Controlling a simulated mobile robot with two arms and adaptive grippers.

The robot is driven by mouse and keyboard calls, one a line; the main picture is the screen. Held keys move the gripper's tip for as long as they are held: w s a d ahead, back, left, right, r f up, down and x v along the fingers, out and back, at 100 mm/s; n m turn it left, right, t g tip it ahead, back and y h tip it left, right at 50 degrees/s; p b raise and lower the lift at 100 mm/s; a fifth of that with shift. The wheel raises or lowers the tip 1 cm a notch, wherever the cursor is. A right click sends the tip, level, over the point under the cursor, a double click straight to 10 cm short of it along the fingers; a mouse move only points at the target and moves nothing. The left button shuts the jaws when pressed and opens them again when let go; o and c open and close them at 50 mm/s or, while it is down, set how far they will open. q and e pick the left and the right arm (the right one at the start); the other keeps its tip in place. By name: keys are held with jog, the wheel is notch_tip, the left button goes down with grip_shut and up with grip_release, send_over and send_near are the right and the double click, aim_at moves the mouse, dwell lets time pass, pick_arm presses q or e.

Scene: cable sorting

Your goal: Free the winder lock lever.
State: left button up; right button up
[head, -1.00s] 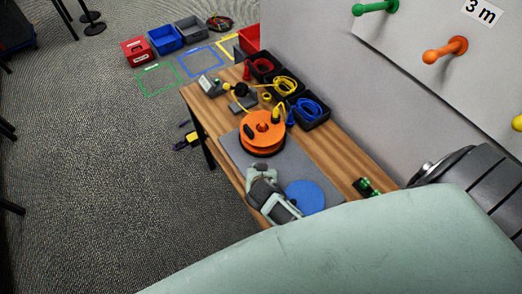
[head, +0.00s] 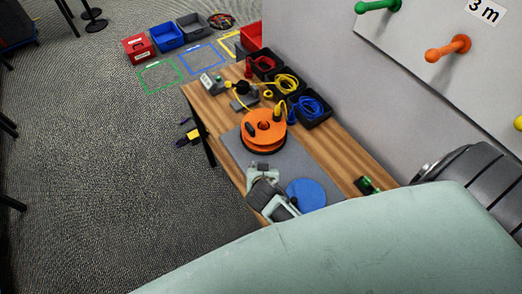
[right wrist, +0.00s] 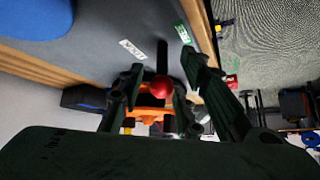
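The orange winder (head: 263,130) stands on a grey mat (head: 239,153) on the wooden table. It shows partly behind my fingers in the right wrist view (right wrist: 150,113). A red ball knob (right wrist: 161,85), apparently on the lock lever, lies between my right fingertips in that view. I cannot tell whether the fingers touch it. The lever is not clear in the head view. My right gripper (head: 263,167) is just in front of the winder and looks open in the right wrist view (right wrist: 158,84). My left gripper is not in view.
A blue disc (head: 306,194) lies on the mat beside the right gripper. Black bins with red, yellow and blue cables (head: 313,108) line the wall side. A small grey device (head: 211,84) stands at the far end. Coloured boxes (head: 167,38) stand on the floor beyond.

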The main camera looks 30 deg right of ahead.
jog(key=v, duration=0.9)
jog(key=shift+s+r, duration=0.2)
jog(key=shift+r, duration=0.05)
jog(key=shift+a+f, duration=0.1)
jog(key=shift+c, duration=0.5)
